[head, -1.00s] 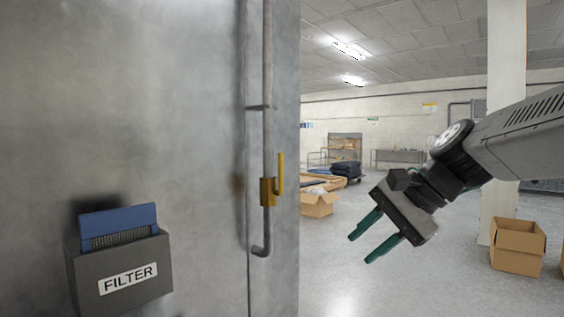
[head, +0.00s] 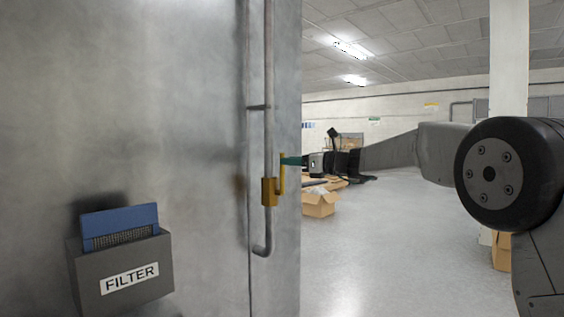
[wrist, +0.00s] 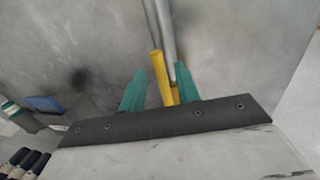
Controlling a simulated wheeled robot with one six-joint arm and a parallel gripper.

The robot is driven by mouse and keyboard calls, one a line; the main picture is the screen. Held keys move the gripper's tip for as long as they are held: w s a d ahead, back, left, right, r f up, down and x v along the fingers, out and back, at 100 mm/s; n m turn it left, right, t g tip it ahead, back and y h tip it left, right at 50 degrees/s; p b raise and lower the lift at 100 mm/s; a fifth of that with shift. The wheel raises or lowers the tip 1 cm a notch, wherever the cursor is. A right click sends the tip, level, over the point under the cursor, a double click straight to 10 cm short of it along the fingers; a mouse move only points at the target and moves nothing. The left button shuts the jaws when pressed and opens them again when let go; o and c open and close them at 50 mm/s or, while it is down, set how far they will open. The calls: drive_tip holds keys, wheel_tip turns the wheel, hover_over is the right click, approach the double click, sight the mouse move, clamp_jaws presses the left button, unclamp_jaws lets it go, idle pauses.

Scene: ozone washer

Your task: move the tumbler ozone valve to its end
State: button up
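The ozone valve has a brass body (head: 269,192) on a thin vertical grey pipe (head: 268,80) along the machine's right side. Its yellow lever (head: 282,176) points up, beside the pipe. My gripper (head: 291,160) reaches in from the right with its green fingertips at the lever's upper part. In the wrist view the yellow lever (wrist: 157,66) stands between the two green fingers (wrist: 160,92), which are apart, with a gap on the left. The right finger is close to the lever and pipe; contact cannot be told. The valve body is hidden in the wrist view.
A grey box marked FILTER (head: 122,275) with a blue filter (head: 119,222) in it hangs on the metal wall at left. A cardboard box (head: 320,205) stands on the floor behind. Open floor lies right of the machine.

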drive_tip(key=shift+x, duration=1.9)
clamp_jaws()
